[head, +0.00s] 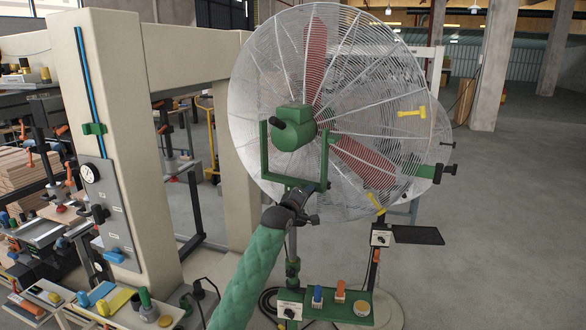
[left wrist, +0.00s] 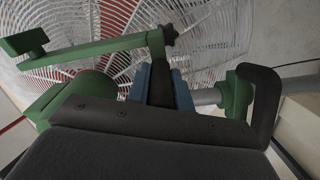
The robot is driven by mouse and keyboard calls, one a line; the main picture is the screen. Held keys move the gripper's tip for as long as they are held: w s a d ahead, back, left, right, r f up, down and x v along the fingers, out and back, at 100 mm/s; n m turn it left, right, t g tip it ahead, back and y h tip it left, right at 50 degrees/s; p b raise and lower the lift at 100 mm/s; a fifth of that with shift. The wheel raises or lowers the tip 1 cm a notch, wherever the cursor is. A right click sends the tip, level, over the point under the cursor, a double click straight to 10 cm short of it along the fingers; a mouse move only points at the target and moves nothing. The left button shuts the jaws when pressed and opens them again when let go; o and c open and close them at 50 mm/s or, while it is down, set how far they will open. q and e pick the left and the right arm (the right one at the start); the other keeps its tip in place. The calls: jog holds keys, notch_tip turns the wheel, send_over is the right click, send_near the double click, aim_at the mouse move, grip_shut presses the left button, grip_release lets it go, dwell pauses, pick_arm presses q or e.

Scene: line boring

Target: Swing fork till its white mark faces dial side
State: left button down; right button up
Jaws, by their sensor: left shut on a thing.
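The green fork (head: 265,150) is a U-shaped bracket around the green motor housing (head: 294,130) of a large caged fan (head: 380,70). Its green arm with a black knob also shows in the left wrist view (left wrist: 100,50). My left gripper (head: 306,190) is at the fork's lower part, in front of the pole. In the left wrist view its blue-padded fingers (left wrist: 160,85) are shut on a dark piece by the fork, largely hidden between them. I cannot make out the white mark. A round dial (head: 90,173) is on the cream column at left. My right gripper is not in view.
A green tray (head: 325,302) with blue and orange items stands below the fan. A black shelf (head: 418,235) sticks out at right beside a small control box (head: 381,239). Cluttered benches stand at left. The floor (head: 520,190) at right is clear.

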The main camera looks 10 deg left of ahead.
aim_at(314, 191)
pick_arm(q)
jog(key=shift+d, duration=0.1)
jog(key=shift+w+d+n+y+p, duration=0.3)
jog(key=shift+n+y+p, duration=0.2)
jog(key=shift+y, duration=0.2)
jog(key=shift+w+d+n+t+y, duration=0.3)
jog(key=shift+n+y, duration=0.2)
jog(key=shift+y, duration=0.2)
jog(key=shift+w+y, duration=0.15)
jog(key=shift+y, duration=0.15)
jog(key=shift+d, duration=0.1)
jog(key=shift+w+d+f+n+y+b, duration=0.15)
jog(key=shift+w+n+y, duration=0.1)
jog(key=shift+n+y, duration=0.2)
jog(key=shift+w+d+r+n+y+b, duration=0.1)
jog(key=shift+w+d+n+y+b, duration=0.1)
jog(key=shift+n+y, duration=0.2)
jog(key=c, duration=1.2)
grip_release()
jog(key=shift+a, duration=0.15)
jog(key=shift+c, duration=0.2)
jog(key=shift+a, duration=0.1)
